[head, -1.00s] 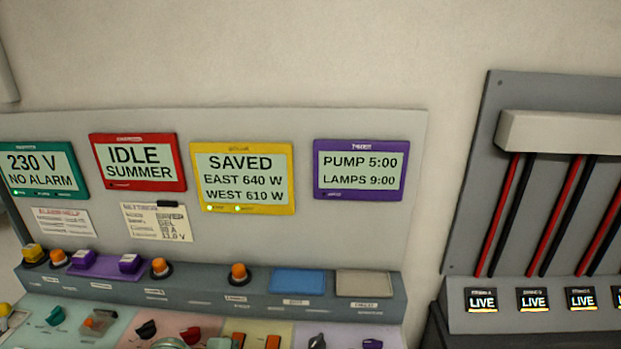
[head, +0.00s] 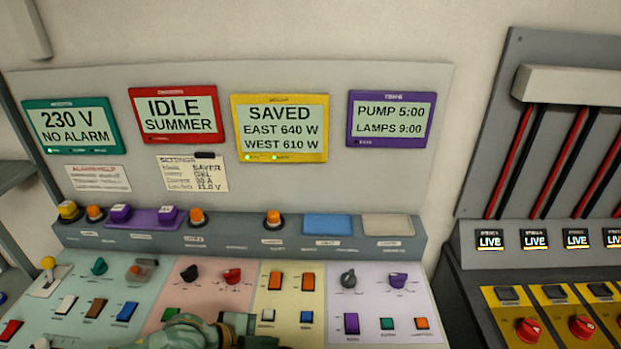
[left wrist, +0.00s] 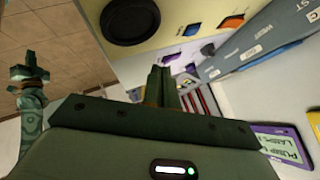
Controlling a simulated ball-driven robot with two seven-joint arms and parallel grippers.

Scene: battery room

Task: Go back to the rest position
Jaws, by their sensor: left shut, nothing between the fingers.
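My left gripper (head: 236,328) shows at the bottom edge of the head view, green, in front of the lower control desk. In the left wrist view its fingers (left wrist: 162,88) are together with nothing between them. The gripper is apart from the desk's switches as far as I can see. A green arm end (left wrist: 30,78), which looks like my right one, stands upright at the left of the left wrist view over the tiled floor; its jaws are too small to judge.
The sloped control desk (head: 140,290) carries several knobs and rocker switches. Above it are a ledge with orange lamps and four-colour display screens, such as the yellow-framed one (head: 280,158). At right stands a grey cabinet (head: 520,60) with red and black cables, LIVE displays and red knobs (head: 530,328).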

